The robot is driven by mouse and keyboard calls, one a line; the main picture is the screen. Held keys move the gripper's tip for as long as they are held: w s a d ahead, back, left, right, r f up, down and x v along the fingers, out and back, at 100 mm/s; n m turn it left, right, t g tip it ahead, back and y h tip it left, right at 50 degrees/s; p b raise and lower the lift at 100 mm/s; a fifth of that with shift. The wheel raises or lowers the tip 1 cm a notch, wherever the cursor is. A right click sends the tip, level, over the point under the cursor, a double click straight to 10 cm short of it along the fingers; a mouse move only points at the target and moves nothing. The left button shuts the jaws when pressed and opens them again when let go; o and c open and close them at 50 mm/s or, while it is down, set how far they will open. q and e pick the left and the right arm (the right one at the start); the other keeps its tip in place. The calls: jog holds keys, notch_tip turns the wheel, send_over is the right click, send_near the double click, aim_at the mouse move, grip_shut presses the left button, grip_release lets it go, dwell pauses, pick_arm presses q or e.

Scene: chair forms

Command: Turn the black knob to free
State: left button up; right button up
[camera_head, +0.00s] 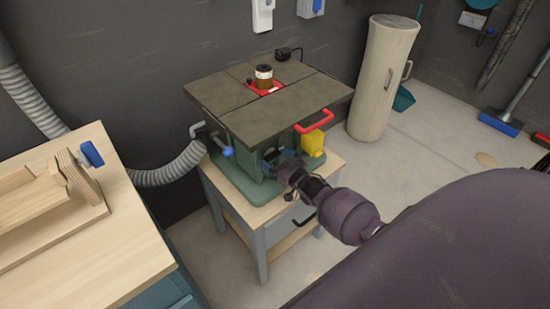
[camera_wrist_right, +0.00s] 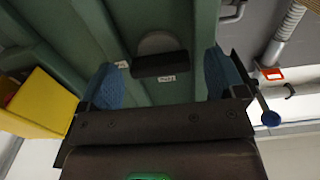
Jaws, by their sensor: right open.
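The black knob (camera_wrist_right: 160,64) is on the green side of the machine (camera_wrist_right: 197,40) in the right wrist view, with a grey round part behind it and small white labels beside it. The label wording is too small to read. My right gripper (camera_wrist_right: 163,76) is open, its blue finger pads on either side of the knob and apart from it. In the head view, my right gripper (camera_head: 280,160) is at the front of the machine (camera_head: 245,135), under its dark table top, and the knob cannot be made out there. My left gripper is not in view.
A yellow box (camera_head: 313,142) is close to the gripper's right in the head view. A red handle (camera_head: 314,121) is above it and a blue-ended lever (camera_head: 227,151) to the left. A wooden bench (camera_head: 85,245) stands at left; the floor at right is mostly clear.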

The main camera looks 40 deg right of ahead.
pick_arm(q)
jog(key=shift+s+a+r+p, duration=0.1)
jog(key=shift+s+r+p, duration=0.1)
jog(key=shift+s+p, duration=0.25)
pick_arm(e)
jog(key=s, duration=0.9)
jog(key=shift+s+d, duration=0.4)
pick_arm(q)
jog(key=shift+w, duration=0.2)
